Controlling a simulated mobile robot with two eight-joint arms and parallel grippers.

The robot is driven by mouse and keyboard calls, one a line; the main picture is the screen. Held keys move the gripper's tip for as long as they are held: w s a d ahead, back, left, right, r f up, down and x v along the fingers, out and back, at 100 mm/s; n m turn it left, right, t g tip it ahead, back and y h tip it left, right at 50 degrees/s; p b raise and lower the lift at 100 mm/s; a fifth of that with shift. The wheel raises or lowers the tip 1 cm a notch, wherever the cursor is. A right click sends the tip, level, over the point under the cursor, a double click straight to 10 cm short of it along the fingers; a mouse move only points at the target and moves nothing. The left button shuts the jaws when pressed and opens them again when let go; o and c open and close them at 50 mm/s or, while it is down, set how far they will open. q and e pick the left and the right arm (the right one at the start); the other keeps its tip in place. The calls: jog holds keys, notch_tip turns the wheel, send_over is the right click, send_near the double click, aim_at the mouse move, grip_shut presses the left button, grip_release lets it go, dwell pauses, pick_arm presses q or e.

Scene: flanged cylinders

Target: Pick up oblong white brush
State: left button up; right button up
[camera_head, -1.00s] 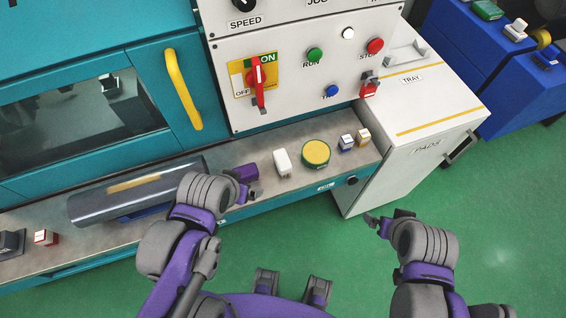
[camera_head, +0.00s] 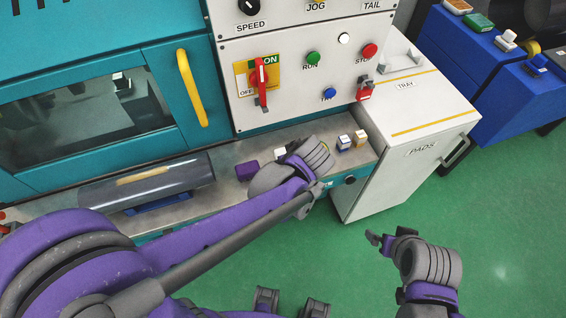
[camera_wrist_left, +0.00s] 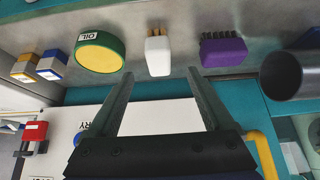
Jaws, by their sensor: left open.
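The oblong white brush (camera_wrist_left: 158,55) lies on the grey ledge, with pale bristles at one end. In the left wrist view it is in line with the gap of my left gripper (camera_wrist_left: 159,74), just beyond the fingertips. That gripper is open and empty. In the head view only a small part of the white brush (camera_head: 280,153) shows, the rest hidden behind my left gripper (camera_head: 288,150). My right gripper (camera_head: 379,240) hangs over the green floor, away from the ledge; its jaw opening is unclear.
A purple brush (camera_wrist_left: 223,52) and a round yellow-green OIL tin (camera_wrist_left: 102,53) flank the white brush. Blue-based (camera_head: 344,142) and tan-based (camera_head: 361,138) blocks stand farther right. A dark cylinder (camera_head: 190,176) lies to the left. The control panel (camera_head: 290,85) rises behind.

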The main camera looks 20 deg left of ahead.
pick_arm(q)
jog(key=x, duration=0.9)
jog(key=shift+w, duration=0.25)
jog(key=shift+r, duration=0.1)
jog(key=shift+c, duration=0.2)
grip_shut()
